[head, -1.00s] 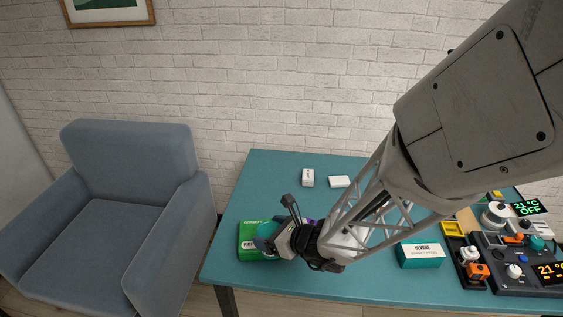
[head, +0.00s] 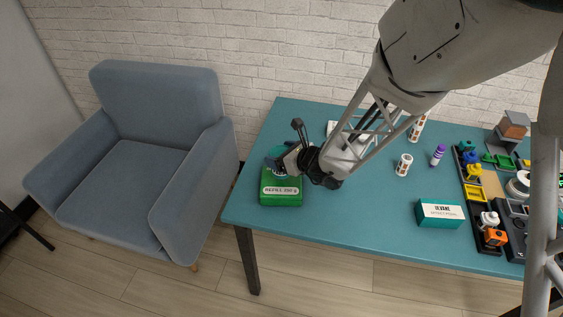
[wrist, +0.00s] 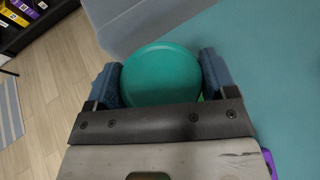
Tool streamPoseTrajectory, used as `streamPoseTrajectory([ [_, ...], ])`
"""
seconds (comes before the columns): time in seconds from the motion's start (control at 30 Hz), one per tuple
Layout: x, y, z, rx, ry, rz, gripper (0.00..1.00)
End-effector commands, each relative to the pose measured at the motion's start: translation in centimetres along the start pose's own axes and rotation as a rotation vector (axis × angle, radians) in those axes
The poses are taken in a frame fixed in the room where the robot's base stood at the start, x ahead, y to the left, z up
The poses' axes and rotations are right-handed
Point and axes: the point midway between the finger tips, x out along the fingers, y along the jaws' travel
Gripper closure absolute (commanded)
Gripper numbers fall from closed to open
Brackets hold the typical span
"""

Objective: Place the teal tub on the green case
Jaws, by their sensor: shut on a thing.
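The green case (head: 281,198) lies near the left end of the table, its label facing up. My gripper (head: 280,158) is at the far edge of the case in the head view. It is shut on the teal tub, whose round lid (wrist: 160,75) shows between the two blue fingers in the wrist view. In the head view only part of the teal tub (head: 281,150) shows, partly hidden by the gripper. The tub overlaps the far part of the case there. I cannot tell whether it touches the case or is held above it.
The teal table (head: 340,215) is clear right of the case, up to a teal box with a white label (head: 440,214). A small white cylinder (head: 403,165) and a purple-topped bottle (head: 438,155) stand farther back. A grey-blue armchair (head: 150,160) stands left of the table.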

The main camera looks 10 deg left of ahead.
Motion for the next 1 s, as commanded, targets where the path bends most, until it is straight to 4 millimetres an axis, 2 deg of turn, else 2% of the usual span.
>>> streamPoseTrajectory([
  [0.3, 0.0, 0.0, -0.1, 0.001, 0.000, 0.000, 0.47],
  [0.7, 1.2, 0.0, -3.0, 0.001, 0.000, 0.000, 0.47],
  [1.0, 1.3, 0.0, -3.2, 0.000, -0.001, 0.000, 0.47],
])
